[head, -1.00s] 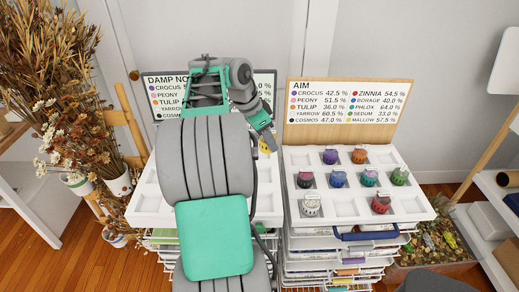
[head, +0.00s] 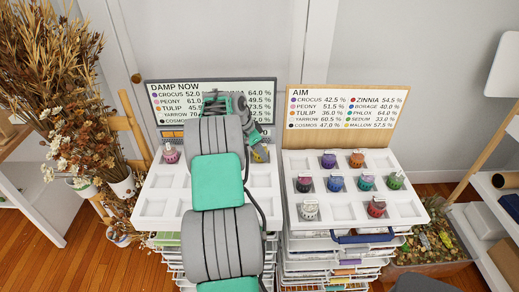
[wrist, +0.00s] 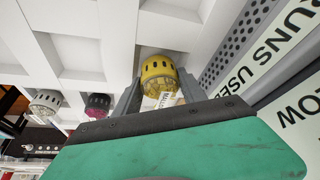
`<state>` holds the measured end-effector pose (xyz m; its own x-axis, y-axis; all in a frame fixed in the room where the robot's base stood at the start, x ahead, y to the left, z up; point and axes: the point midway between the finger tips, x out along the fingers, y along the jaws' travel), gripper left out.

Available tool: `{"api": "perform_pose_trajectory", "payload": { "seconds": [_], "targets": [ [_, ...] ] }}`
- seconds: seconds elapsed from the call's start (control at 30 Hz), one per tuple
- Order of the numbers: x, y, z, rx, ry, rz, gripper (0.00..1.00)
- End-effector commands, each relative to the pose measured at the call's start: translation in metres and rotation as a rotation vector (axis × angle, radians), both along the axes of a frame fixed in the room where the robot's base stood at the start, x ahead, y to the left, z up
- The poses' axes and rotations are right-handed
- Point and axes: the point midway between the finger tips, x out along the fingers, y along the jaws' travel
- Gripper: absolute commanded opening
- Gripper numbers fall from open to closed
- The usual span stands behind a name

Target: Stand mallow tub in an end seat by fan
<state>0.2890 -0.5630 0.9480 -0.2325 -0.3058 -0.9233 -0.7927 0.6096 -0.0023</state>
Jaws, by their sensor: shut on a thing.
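The yellow mallow tub (wrist: 160,72) is between the two fingers of my gripper (wrist: 160,92) in the wrist view, its pale label partly showing. In the head view the tub (head: 260,154) is a small yellow patch at the back right of the left white tray (head: 150,222), below the DAMP NOW board (head: 160,87). My gripper (head: 259,148) is shut on it there. Whether the tub touches a seat is unclear. My arm hides the tray's middle. I cannot make out a fan for certain; a perforated grey strip (wrist: 236,45) shows at right in the wrist view.
A pink tub (head: 171,154) stands at the left tray's back left. The right tray (head: 350,226), before the AIM board (head: 345,130), holds several coloured tubs and some empty seats. Seats at the left tray's front left and right side are empty. Dried flowers (head: 55,90) stand at left.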

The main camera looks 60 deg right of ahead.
Motion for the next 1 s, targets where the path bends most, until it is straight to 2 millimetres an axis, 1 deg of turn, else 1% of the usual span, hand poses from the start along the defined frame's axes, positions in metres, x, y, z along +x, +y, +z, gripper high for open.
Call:
{"api": "perform_pose_trajectory", "payload": {
  "seconds": [0.1,0.13,0.4,0.53,0.67,0.73,0.9,1.0],
  "targets": [
    [0.0,0.0,-0.005,0.0,0.0,0.0,0.06],
    [0.0,0.0,-0.004,0.0,0.0,0.0,0.49],
    [0.0,0.0,-0.003,0.0,0.0,0.001,0.7],
    [0.0,0.0,0.0,0.0,0.0,0.001,0.7],
    [0.004,0.003,0.011,-0.004,-0.002,0.002,0.7],
    [0.008,0.008,0.024,-0.004,-0.003,0.002,0.7],
    [0.019,0.022,0.067,-0.003,-0.003,0.003,0.7],
    [0.023,0.029,0.09,-0.002,-0.002,0.001,0.7]
  ]
}}
